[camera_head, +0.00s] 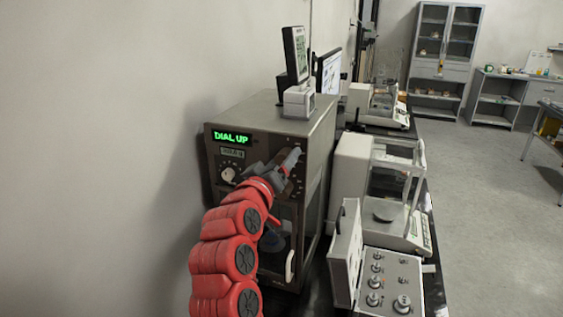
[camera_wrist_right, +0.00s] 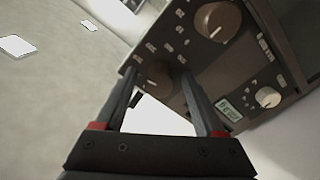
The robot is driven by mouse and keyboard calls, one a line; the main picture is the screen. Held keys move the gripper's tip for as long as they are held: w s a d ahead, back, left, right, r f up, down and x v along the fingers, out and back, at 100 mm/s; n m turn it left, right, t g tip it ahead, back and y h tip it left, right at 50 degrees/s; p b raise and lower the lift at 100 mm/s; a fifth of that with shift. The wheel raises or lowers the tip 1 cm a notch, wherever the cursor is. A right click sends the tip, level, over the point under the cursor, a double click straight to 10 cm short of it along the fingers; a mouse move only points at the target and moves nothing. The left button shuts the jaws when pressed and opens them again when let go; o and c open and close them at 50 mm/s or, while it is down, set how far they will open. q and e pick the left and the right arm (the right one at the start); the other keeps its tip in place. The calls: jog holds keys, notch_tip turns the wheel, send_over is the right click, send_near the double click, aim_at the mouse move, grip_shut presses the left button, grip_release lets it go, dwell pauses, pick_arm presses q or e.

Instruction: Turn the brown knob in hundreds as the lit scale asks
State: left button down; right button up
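The lit scale (camera_head: 263,115) is a dark cabinet in the head view, its green display (camera_head: 232,138) reading "DIAL UP". My right gripper (camera_head: 291,160) is at the right part of its front panel. In the right wrist view my right gripper (camera_wrist_right: 160,82) is open, with a brown knob (camera_wrist_right: 159,72) between its fingertips and gaps seemingly on both sides; contact cannot be told. A second, larger brown knob (camera_wrist_right: 218,20) lies beyond the right finger. The gripper hides the brown knobs in the head view. My left gripper is not in view.
A pale knob (camera_head: 228,174) and small screen (camera_head: 232,153) sit on the panel's left part. A white handle (camera_head: 290,266) is on the door below. White balances (camera_head: 352,165) and a box of weights (camera_head: 390,282) stand to the right. A monitor device (camera_head: 299,101) stands on top.

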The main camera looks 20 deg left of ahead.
jog(key=shift+s, duration=0.1)
jog(key=s+p, duration=0.1)
jog(key=s, duration=1.6)
jog(key=shift+s+a, duration=0.15)
jog(key=shift+a, duration=0.15)
